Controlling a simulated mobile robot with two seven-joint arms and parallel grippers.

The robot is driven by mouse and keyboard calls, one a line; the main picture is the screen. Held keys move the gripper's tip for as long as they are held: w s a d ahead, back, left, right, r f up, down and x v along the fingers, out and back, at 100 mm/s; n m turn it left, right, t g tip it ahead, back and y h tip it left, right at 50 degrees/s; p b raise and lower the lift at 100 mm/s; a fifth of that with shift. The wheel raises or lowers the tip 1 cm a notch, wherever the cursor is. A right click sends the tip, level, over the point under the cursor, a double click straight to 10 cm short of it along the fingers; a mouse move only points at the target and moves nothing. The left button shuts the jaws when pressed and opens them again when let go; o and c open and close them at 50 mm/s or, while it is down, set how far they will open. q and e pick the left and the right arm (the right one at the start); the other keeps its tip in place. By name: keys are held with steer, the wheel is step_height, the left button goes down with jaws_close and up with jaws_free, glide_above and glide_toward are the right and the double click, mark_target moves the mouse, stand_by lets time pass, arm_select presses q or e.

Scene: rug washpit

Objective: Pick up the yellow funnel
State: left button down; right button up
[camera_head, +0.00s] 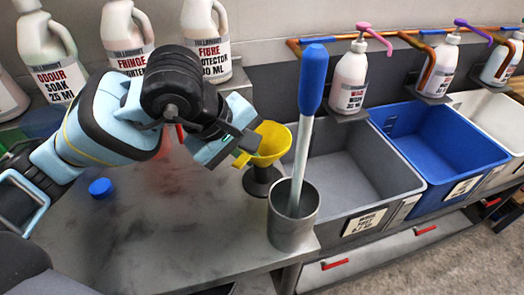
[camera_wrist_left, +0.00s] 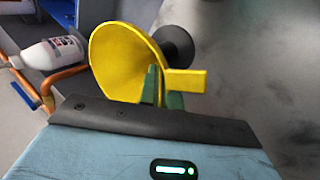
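The yellow funnel (camera_head: 271,143) sits at or just above a small black stand (camera_head: 261,181) on the grey counter; I cannot tell whether they touch. My left gripper (camera_head: 243,157) is at the funnel's left side, by its flat tab. In the left wrist view the funnel (camera_wrist_left: 118,62) shows its wide mouth, and its tab points right. The green fingertips (camera_wrist_left: 162,90) lie close on either side of yellow material and appear shut on it near the tab. The lower funnel is partly hidden. My right gripper is not in view.
A metal cup (camera_head: 293,222) holding a blue-handled tool (camera_head: 313,80) stands close right of the funnel. White jugs (camera_head: 205,38) line the back. A blue cap (camera_head: 101,188) lies on the counter (camera_head: 190,235). Grey (camera_head: 400,212) and blue (camera_head: 440,145) bins are at right.

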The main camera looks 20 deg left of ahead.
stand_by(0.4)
arm_select(q)
step_height(320, 180, up, 10)
steer(key=shift+r, duration=0.1)
stand_by(0.4)
